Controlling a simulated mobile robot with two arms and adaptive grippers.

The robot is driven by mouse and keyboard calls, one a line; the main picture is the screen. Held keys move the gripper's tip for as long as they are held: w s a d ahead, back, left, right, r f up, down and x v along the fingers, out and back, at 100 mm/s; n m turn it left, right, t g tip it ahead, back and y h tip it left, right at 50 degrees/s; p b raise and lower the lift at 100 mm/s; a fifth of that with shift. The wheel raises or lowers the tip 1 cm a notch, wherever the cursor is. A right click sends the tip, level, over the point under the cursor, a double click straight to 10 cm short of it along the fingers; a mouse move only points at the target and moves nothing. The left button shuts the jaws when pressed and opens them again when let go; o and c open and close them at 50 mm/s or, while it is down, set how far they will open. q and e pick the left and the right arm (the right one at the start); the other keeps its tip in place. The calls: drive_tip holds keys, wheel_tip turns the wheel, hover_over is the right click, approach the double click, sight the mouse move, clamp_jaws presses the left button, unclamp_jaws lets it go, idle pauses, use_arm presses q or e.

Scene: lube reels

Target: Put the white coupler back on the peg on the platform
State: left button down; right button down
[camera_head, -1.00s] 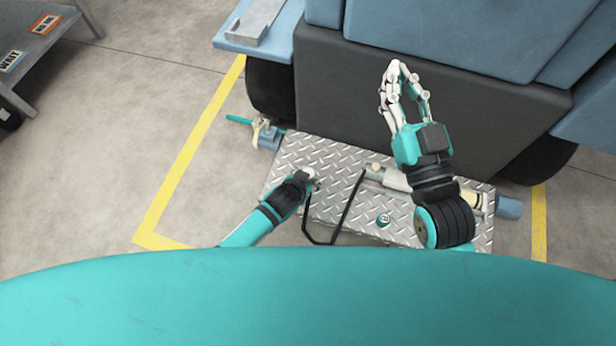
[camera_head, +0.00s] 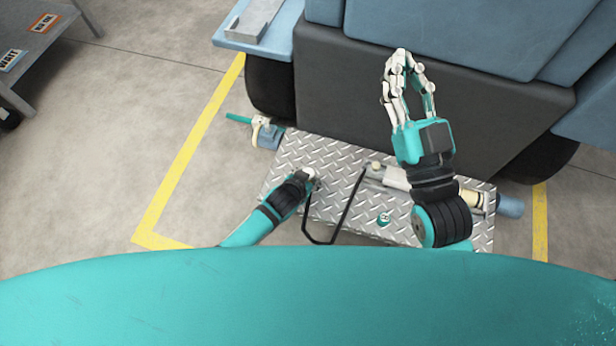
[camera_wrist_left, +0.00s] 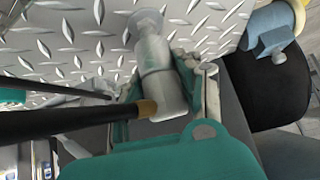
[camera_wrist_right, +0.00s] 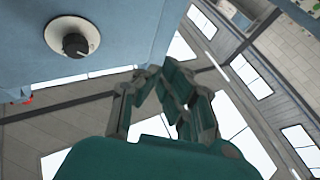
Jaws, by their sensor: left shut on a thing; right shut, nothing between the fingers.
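My left gripper (camera_head: 309,181) is low over the diamond-plate platform (camera_head: 332,152), near its left part. In the left wrist view its fingers (camera_wrist_left: 188,88) are shut on the white coupler (camera_wrist_left: 154,62). A dark hose with a brass-coloured end (camera_wrist_left: 147,108) meets the coupler's near end. The coupler's far end is at a pale round piece (camera_wrist_left: 145,22) against the plate; I cannot tell whether this is the peg or whether the coupler is seated. In the head view the hand mostly hides the coupler. My right gripper (camera_head: 400,58) is raised, empty, with its fingertips together.
A pale cylindrical tool (camera_head: 394,178) lies on the platform under my right arm. A dark hose loop (camera_head: 350,205) and a round teal item (camera_head: 384,219) are there too. A blue fitting with a teal handle (camera_head: 268,136) is at the platform's left. The large blue-grey machine (camera_head: 460,95) stands behind.

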use_arm(q)
drive_tip(key=shift+f+b, duration=0.3)
drive_tip(key=shift+f, duration=0.1)
use_arm(e)
drive_tip(key=shift+s+r+t, duration=0.3)
drive_tip(key=shift+r+t, duration=0.1)
drive_tip(key=shift+r, duration=0.1)
drive_tip(key=shift+s+r+t, duration=0.3)
drive_tip(key=shift+r+t, duration=0.1)
drive_tip(key=shift+r, duration=0.1)
use_arm(q)
drive_tip(key=shift+f, duration=0.1)
use_arm(e)
drive_tip(key=shift+s+r, duration=0.1)
drive_tip(key=shift+r, duration=0.1)
